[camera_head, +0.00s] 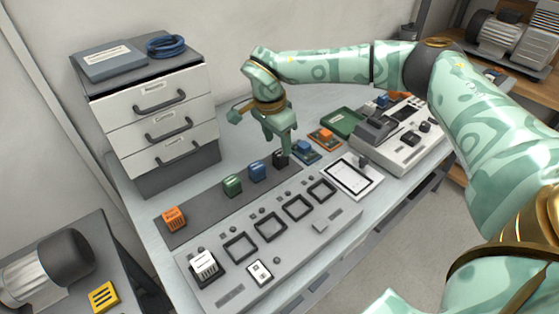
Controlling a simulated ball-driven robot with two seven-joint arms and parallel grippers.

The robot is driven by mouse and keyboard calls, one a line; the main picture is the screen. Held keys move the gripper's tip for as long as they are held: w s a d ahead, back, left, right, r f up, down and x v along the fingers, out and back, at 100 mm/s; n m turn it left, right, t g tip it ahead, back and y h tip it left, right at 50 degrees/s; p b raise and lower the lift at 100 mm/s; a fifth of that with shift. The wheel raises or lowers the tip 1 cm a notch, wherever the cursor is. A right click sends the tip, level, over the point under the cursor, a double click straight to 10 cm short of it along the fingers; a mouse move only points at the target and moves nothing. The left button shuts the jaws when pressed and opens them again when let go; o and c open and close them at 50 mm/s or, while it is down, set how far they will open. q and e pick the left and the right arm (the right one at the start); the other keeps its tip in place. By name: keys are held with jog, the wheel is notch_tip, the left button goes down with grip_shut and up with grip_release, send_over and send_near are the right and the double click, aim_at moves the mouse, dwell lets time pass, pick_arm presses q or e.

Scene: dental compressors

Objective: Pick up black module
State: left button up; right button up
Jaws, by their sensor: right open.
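The black module (280,159) is a small dark block at the right end of a dark grey strip on the bench, in the head view. My right gripper (282,146) is open and comes down from above, right at the black module. Its fingers hide part of the module, and I cannot tell whether they touch it. My left gripper is not in view.
On the same strip stand a blue module (257,172), a green module (232,185) and an orange module (173,217). A grey panel (325,224) with square sockets lies in front, with a white module (204,263) at its left. A drawer cabinet (155,120) stands at the left.

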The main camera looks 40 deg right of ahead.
aim_at(280, 153)
jog(key=f+b, duration=0.1)
jog(key=f, duration=0.1)
jog(key=d+f+b, duration=0.1)
jog(key=f, duration=0.2)
jog(key=shift+w+f, duration=0.1)
jog(key=shift+w, duration=0.05)
jog(key=shift+c, duration=0.6)
jog(key=c, duration=1)
jog(key=shift+o, duration=0.2)
jog(key=shift+r, duration=0.25)
